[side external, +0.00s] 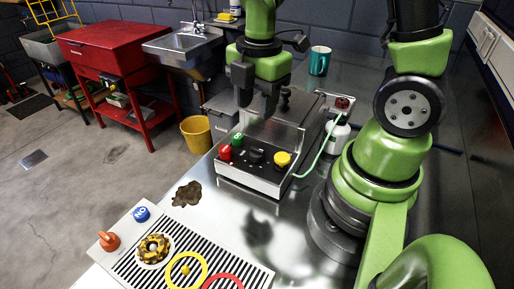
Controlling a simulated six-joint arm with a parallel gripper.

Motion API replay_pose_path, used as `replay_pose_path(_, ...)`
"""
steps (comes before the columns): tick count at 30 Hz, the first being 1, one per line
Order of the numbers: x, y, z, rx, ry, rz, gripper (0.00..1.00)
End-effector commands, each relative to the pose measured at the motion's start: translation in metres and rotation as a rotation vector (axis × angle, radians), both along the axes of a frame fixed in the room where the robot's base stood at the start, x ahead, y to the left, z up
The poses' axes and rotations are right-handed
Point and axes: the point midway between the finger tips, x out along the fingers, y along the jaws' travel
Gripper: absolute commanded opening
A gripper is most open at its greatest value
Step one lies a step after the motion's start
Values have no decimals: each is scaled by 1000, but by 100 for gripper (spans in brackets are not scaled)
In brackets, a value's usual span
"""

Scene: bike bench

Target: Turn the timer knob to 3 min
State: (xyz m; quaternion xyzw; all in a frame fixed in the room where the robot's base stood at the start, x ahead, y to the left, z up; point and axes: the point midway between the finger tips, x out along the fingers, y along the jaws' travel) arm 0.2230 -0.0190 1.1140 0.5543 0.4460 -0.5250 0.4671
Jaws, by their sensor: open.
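A silver machine (267,180) with a dark sloped front panel stands on the metal bench. A black knob (256,155), which looks like the timer knob, sits in the middle of the panel. Its pointer and any minute marks are too small to read. A red knob or button (225,153) and a green one (237,139) are to its left, and a yellow one (282,159) is to its right. My gripper (258,104) is open and points down above the back of the panel, apart from the black knob. Nothing shows between its fingers.
A green hose (318,154) runs beside the machine near a white bottle (338,132). A teal mug (319,61) stands behind. A slotted tray (150,262) with rings, a blue button and an orange object lies in front. A brown stain (187,194) marks the otherwise fairly clear bench between.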

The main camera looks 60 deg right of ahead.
Motion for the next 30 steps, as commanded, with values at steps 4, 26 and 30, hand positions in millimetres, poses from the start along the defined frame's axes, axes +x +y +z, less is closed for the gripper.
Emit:
replay_pose_path(4, 0, -3, -17, -7, 47, 145, 44)
replay_pose_path(26, 0, -4, -110, -13, 54, 168, 44)
replay_pose_path(30, 0, -3, -116, -11, 50, 168, 44)
